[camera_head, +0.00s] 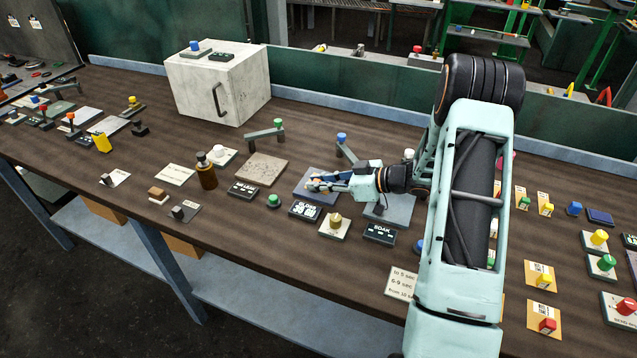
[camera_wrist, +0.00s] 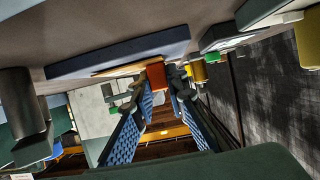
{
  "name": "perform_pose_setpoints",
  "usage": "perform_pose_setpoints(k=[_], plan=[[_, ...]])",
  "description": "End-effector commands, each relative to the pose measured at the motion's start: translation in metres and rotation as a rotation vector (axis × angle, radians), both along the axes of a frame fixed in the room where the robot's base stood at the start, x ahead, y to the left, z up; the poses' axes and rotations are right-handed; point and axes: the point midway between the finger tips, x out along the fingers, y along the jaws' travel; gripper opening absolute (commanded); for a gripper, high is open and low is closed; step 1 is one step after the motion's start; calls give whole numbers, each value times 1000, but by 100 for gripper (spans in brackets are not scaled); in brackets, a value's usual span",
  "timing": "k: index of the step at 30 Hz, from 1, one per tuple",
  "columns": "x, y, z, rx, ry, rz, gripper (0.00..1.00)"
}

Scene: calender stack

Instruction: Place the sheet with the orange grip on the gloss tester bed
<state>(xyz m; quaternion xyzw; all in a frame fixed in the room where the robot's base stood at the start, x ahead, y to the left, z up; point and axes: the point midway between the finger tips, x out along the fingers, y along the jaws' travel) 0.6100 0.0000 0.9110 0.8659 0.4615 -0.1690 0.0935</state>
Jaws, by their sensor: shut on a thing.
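My gripper (camera_head: 318,183) is low over the dark blue plate (camera_head: 307,194) behind the display that seems to read gloss (camera_head: 305,210). In the wrist view, its blue-padded fingers (camera_wrist: 158,82) are shut on the orange grip (camera_wrist: 156,74). A thin tan sheet (camera_wrist: 115,69) shows edge-on at the grip, right against or very close to the blue plate (camera_wrist: 120,52); I cannot tell whether it touches.
A tan plate (camera_head: 262,169) lies to the left, and a grey plate (camera_head: 396,208) lies to the right under my arm. A post with a blue knob (camera_head: 342,140) stands just behind. A brown bottle (camera_head: 206,174) and a white box (camera_head: 215,88) are farther left.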

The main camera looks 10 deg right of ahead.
Motion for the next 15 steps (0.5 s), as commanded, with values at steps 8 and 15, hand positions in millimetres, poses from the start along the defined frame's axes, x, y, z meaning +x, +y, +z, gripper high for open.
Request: perform_pose_setpoints(k=[8,15], plan=[[-3,1,-14,-1,11,1,0],[-5,1,-17,-3,15,1,31]])
